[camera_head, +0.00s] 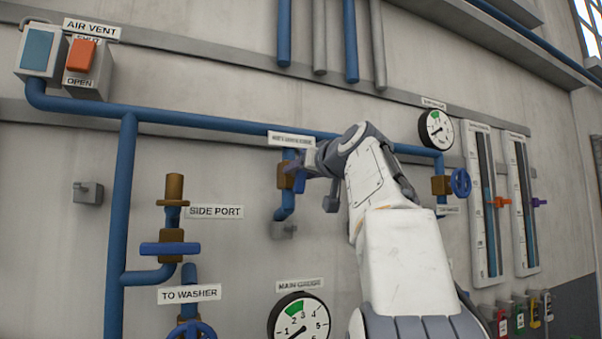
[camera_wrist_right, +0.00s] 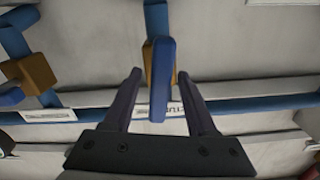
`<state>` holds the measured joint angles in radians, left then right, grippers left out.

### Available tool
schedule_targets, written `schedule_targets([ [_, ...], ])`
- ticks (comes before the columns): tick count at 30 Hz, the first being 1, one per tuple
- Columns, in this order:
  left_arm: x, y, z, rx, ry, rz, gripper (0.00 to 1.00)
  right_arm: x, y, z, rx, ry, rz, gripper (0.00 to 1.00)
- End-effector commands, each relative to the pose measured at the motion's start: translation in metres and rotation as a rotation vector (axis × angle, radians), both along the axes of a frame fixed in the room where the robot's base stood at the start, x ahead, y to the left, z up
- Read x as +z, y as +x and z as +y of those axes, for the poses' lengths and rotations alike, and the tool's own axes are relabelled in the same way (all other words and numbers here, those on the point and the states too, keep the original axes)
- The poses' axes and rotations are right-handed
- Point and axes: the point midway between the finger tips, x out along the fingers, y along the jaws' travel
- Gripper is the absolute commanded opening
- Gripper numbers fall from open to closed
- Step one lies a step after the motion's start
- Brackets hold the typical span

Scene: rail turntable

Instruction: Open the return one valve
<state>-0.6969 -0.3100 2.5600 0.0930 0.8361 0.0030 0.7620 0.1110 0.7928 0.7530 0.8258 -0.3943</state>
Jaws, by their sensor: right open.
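A small valve with a brass body (camera_head: 284,176) and a blue lever handle (camera_head: 300,180) sits on a short blue pipe under the long horizontal pipe. The label above it (camera_head: 291,139) is too small to read, so I cannot confirm that it is return one. My right gripper (camera_head: 317,170) is at this valve, partly hidden by its own wrist. In the right wrist view, the blue handle (camera_wrist_right: 162,75) stands between the two open fingers of my right gripper (camera_wrist_right: 160,77), with a gap visible on each side. My left gripper is not in view.
A side port valve with a blue handle (camera_head: 170,249) is at the left. A blue handwheel (camera_head: 460,182) and a small gauge (camera_head: 436,129) are at the right. The main gauge (camera_head: 300,318) is below. An air vent switch (camera_head: 81,56) is at upper left.

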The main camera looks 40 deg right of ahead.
Motion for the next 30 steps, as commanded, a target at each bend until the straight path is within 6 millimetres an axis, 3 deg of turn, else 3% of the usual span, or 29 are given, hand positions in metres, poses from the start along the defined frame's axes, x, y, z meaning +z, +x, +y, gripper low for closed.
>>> schedule_targets([
  [16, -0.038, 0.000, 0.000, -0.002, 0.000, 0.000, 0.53, -0.002, -0.088, 0.020, -0.005, -0.001, -0.001, 0.57],
  [21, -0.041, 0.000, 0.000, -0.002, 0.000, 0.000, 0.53, -0.001, -0.099, 0.024, -0.001, 0.000, 0.000, 0.57],
  [30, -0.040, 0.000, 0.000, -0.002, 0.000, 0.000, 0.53, 0.000, -0.100, 0.024, 0.000, 0.000, 0.001, 0.57],
])
